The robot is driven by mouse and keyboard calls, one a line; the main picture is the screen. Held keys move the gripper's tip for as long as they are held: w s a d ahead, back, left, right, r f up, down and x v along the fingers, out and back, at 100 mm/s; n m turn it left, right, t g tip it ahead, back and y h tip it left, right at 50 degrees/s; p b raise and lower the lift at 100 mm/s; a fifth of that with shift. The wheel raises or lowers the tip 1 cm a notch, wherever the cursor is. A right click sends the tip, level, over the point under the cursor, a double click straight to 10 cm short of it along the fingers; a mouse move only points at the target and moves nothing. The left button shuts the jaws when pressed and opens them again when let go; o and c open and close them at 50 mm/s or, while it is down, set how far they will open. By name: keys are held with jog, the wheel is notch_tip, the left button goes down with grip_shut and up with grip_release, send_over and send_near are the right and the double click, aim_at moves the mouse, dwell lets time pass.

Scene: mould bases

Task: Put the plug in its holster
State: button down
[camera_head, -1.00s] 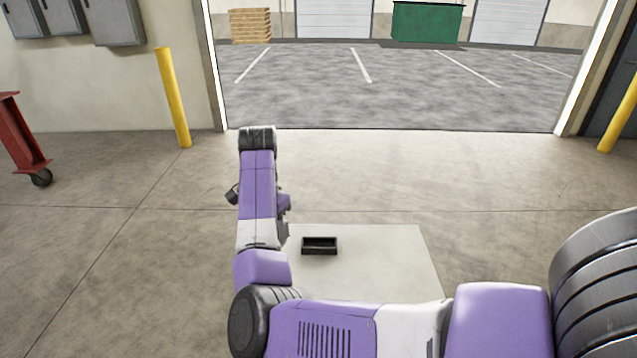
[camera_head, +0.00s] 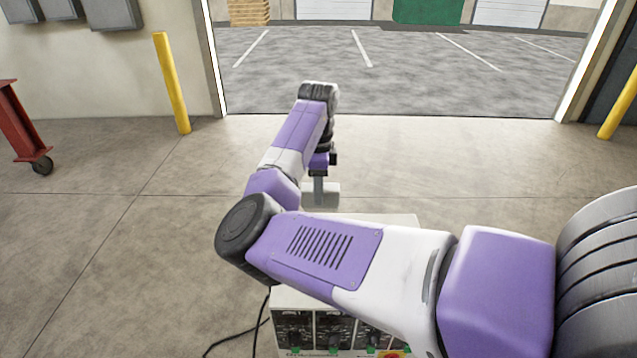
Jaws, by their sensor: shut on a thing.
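My gripper (camera_head: 319,194) is at the end of my arm, above or behind the back part of the pale cabinet (camera_head: 405,219). Only a grey stem and a light block of it show below my wrist, and its fingertips are not clear. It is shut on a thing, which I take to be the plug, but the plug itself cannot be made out. The holster cannot be picked out, as my forearm covers most of the cabinet top.
The cabinet's front panel (camera_head: 313,332) has dark modules, green parts and a red-and-yellow knob (camera_head: 394,354). A black cable (camera_head: 235,343) lies on the floor at its left. Yellow posts (camera_head: 172,85) flank the open doorway. A red wheeled frame (camera_head: 20,130) stands far left.

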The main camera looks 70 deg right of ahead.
aim_at(317, 211)
jog(key=shift+f+b, duration=1.85)
jog(key=shift+f, duration=1.95)
jog(key=shift+w+f, duration=0.1)
jog(key=shift+w, duration=0.05)
jog(key=shift+f, duration=1.55)
jog(key=c, duration=0.8)
grip_release()
jog(key=shift+o, duration=0.2)
jog(key=shift+r+b, duration=0.95)
jog(key=shift+r, duration=2.95)
